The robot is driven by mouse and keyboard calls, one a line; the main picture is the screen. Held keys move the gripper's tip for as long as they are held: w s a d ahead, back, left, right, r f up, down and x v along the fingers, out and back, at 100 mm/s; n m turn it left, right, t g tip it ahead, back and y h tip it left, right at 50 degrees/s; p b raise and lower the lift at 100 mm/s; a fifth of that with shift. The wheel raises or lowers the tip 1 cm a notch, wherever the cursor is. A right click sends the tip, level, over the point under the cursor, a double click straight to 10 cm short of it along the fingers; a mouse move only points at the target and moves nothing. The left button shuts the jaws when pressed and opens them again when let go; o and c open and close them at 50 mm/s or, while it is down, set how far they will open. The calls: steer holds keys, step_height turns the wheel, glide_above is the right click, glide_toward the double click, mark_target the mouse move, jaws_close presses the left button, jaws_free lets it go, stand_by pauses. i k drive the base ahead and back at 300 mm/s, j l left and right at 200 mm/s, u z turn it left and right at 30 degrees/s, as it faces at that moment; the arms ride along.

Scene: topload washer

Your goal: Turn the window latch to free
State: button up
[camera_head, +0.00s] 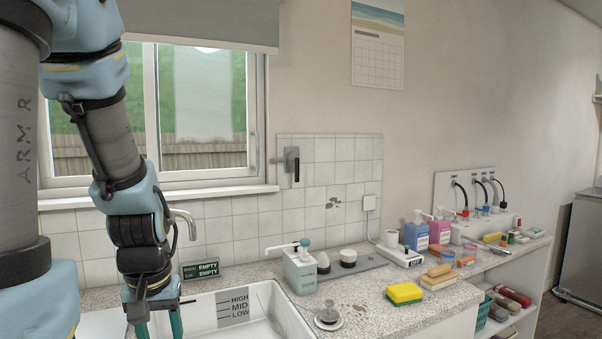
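A grey latch plate (291,160) with a dark lever hanging down is mounted at the tiled wall, just right of the window frame. A short bar reaches from it left toward the window. I take this as the window latch. The window (205,110) has a white frame and looks closed. My gripper (158,325) points down over the sink at the lower left, well below and left of the latch. Its green fingers stand apart, with nothing visible between them; their tips are cut off by the picture's bottom edge.
A faucet (184,222) rises behind the white sink (262,305). The wall around the latch is clear.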

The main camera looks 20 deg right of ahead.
mark_target(296, 160)
steer(key=l, duration=1.15)
steer(key=i+l, duration=0.1)
steer(key=l, duration=1.05)
steer(key=l+u, duration=0.15)
steer(key=l, duration=1.05)
steer(key=k+l+u, duration=0.15)
steer(key=l, duration=1.1)
steer(key=i, duration=0.05)
